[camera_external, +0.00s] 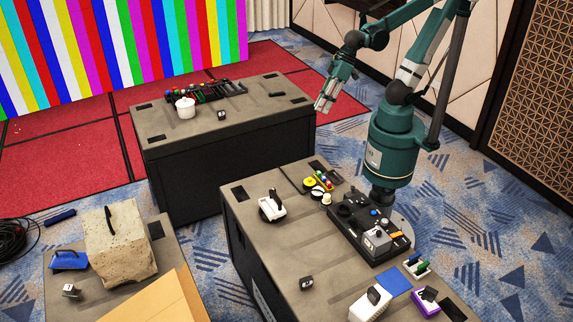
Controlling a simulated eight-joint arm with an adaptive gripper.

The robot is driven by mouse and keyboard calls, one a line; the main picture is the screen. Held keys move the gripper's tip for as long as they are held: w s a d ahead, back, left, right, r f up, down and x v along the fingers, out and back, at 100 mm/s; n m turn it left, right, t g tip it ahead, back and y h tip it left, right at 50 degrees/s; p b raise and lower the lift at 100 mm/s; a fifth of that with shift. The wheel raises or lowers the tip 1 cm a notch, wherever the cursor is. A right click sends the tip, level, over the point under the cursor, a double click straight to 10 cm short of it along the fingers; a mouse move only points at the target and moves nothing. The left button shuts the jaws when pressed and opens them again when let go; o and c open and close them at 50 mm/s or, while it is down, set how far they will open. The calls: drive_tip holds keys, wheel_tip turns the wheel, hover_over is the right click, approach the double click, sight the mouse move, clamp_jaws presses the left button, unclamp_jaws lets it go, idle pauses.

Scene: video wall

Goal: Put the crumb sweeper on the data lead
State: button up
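No thing is clear enough to name for sure as the crumb sweeper. A white block-like item with a dark handle (271,205) sits on the near dark case, and a blue item with a black handle (68,260) sits on the lower-left case. The data lead is also uncertain; a coil of black cable (14,241) lies on the floor at the far left.
The near case (330,268) carries a black control panel (350,215), colourful small items and a white device (369,304). The far case (255,110) holds a white pot (185,107) and a dark rack. A stone block (118,245) stands lower left.

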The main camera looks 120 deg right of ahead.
drive_tip(key=shift+s+d+f+n+t, duration=0.2)
drive_tip(key=shift+s+n, duration=0.35)
drive_tip(key=shift+s, duration=0.4)
drive_tip(key=shift+s+d+f+n+t, duration=0.1)
drive_tip(key=shift+s+d+n+t, duration=0.15)
drive_tip(key=shift+s+n, duration=0.5)
drive_tip(key=shift+s+d+f+n+t, duration=0.1)
drive_tip(key=shift+s+d+n+t, duration=0.15)
drive_tip(key=shift+s, duration=0.9)
